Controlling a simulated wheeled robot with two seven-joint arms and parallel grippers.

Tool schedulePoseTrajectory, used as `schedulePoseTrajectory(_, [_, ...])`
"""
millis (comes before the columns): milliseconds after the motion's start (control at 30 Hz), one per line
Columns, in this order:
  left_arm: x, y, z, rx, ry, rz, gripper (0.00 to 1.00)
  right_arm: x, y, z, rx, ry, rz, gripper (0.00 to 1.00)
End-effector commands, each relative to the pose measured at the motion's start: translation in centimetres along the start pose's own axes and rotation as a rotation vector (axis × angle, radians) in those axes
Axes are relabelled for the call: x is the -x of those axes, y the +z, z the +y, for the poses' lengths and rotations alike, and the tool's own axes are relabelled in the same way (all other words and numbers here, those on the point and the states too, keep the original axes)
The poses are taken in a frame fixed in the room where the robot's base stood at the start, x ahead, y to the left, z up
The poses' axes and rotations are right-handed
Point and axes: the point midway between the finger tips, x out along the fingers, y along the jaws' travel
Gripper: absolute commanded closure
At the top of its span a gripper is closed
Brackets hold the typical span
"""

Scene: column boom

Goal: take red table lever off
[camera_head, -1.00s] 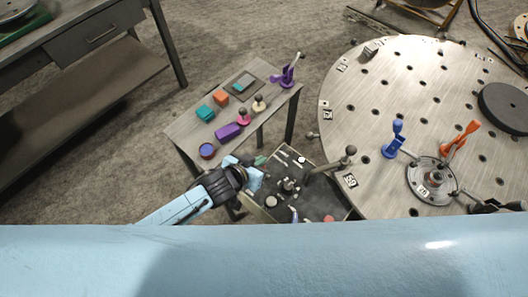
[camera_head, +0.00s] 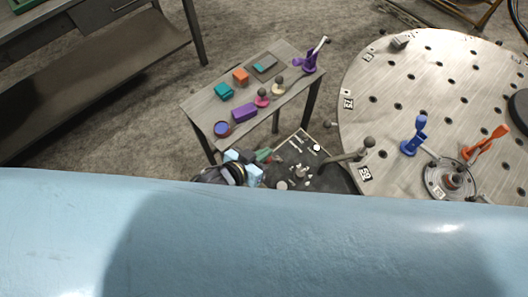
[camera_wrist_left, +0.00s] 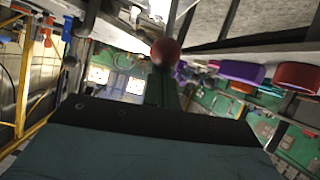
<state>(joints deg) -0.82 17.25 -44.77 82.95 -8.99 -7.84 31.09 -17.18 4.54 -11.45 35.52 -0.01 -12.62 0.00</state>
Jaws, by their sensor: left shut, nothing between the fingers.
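A red ball knob (camera_wrist_left: 165,52) on a dark stem stands close in front of the camera in the left wrist view. I cannot tell whether it is the red table lever. In the head view an orange-red lever clamp (camera_head: 487,143) stands on the round metal table (camera_head: 400,85), right of a blue lever clamp (camera_head: 414,136). My left gripper (camera_head: 248,165) is shut and empty, beside the low dark panel and below the small side table. Its wrist and arm are mostly hidden behind a light-blue boom. My right gripper is not in view.
The small side table (camera_head: 196,104) carries coloured blocks, knobbed pieces and a purple clamp (camera_head: 308,60). The low dark panel (camera_head: 325,180) with small fittings lies beside my left gripper. A dark ball-ended lever (camera_head: 369,142) stands between panel and round table. The light-blue boom (camera_head: 260,240) fills the bottom.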

Motion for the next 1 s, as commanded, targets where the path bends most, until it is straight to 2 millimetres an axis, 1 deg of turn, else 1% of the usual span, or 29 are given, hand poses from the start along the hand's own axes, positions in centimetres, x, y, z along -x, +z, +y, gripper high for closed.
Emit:
schedulePoseTrajectory(33, [0.1, 0.7, -0.1, 0.000, -0.004, -0.016, 1.00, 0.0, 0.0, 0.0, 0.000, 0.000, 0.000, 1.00])
schedulePoseTrajectory(167, [0.2, 0.8, -0.1, 0.000, -0.004, -0.018, 1.00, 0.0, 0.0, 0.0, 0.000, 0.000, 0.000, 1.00])
schedulePoseTrajectory(267, [0.2, 0.3, -0.1, 0.001, -0.005, -0.018, 1.00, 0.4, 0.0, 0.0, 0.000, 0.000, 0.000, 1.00])
schedulePoseTrajectory(367, [0.1, -1.0, 0.0, 0.001, -0.007, -0.014, 1.00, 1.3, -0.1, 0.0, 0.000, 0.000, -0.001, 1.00])
schedulePoseTrajectory(500, [-0.1, -3.7, 0.2, 0.004, -0.010, -0.004, 1.00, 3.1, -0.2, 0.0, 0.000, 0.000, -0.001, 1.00])
schedulePoseTrajectory(533, [0.2, -3.8, 0.2, 0.005, -0.010, -0.006, 1.00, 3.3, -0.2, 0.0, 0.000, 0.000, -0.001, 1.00])
schedulePoseTrajectory(567, [1.1, -3.2, 0.1, 0.005, -0.010, -0.009, 1.00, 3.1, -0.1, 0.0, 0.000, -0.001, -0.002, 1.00])
schedulePoseTrajectory(600, [2.0, -3.0, 0.2, 0.005, -0.009, -0.008, 1.00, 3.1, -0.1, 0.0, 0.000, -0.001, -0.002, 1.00])
schedulePoseTrajectory(800, [6.1, -2.7, 0.1, 0.005, -0.009, -0.005, 1.00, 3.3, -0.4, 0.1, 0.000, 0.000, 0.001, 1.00])
schedulePoseTrajectory(900, [7.7, -2.7, 0.1, 0.003, -0.008, -0.004, 1.00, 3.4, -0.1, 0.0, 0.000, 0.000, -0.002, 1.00])
schedulePoseTrajectory(1000, [8.9, -2.6, 0.1, 0.004, -0.009, -0.002, 1.00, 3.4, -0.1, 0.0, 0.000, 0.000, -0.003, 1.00])
